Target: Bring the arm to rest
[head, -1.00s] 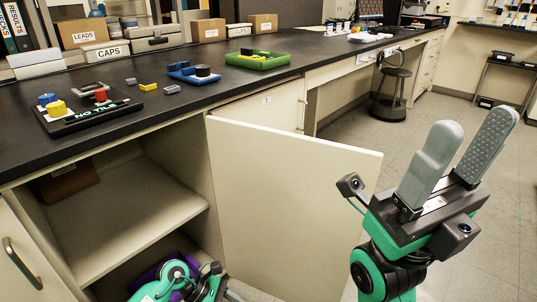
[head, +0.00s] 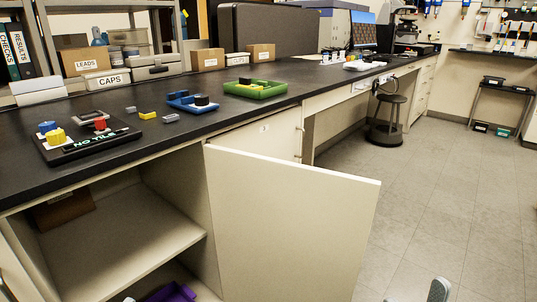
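Only the fingertips of my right gripper (head: 417,296) show, at the bottom edge of the head view, right of the open cabinet door (head: 285,220). The two grey tips stand apart with nothing seen between them; the rest of that gripper and arm is below the picture.
The open door juts out from the black bench (head: 210,105). The bench carries a NO TILE board (head: 90,150), a blue tray (head: 185,104) and a green tray (head: 270,90). A purple bin (head: 172,292) lies low in the cabinet. A stool (head: 386,118) stands behind; floor at right is clear.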

